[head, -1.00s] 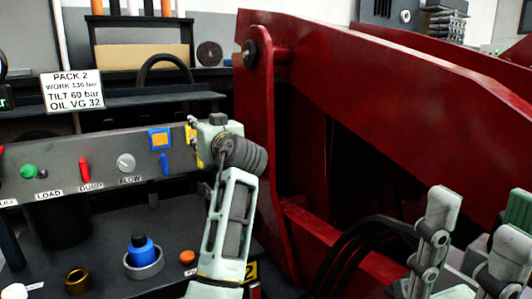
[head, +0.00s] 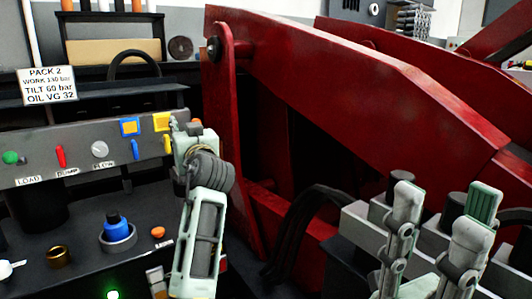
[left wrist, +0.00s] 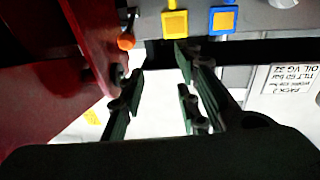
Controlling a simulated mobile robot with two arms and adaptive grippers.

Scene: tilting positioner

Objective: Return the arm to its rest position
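My left arm reaches up from the bottom in the head view. Its pale gripper (head: 190,140) is in front of the right end of the control panel (head: 75,155) and is partly hidden by my own wrist. In the left wrist view the dark fingers of this gripper (left wrist: 155,112) are apart with nothing between them. The yellow switch (left wrist: 175,23) and the blue switch (left wrist: 223,19) are beyond the fingertips, and an orange knob (left wrist: 126,42) is near the left finger. My right gripper (head: 440,215) stands upright at lower right in the head view, its pale fingers apart and empty.
A large red steel arm (head: 350,85) fills the right side behind my grippers. Black hoses (head: 295,230) run between my arms. A blue knob (head: 116,229), a brass ring (head: 59,257) and an orange button (head: 158,232) are on the lower bench. A white sign (head: 47,86) stands above the panel.

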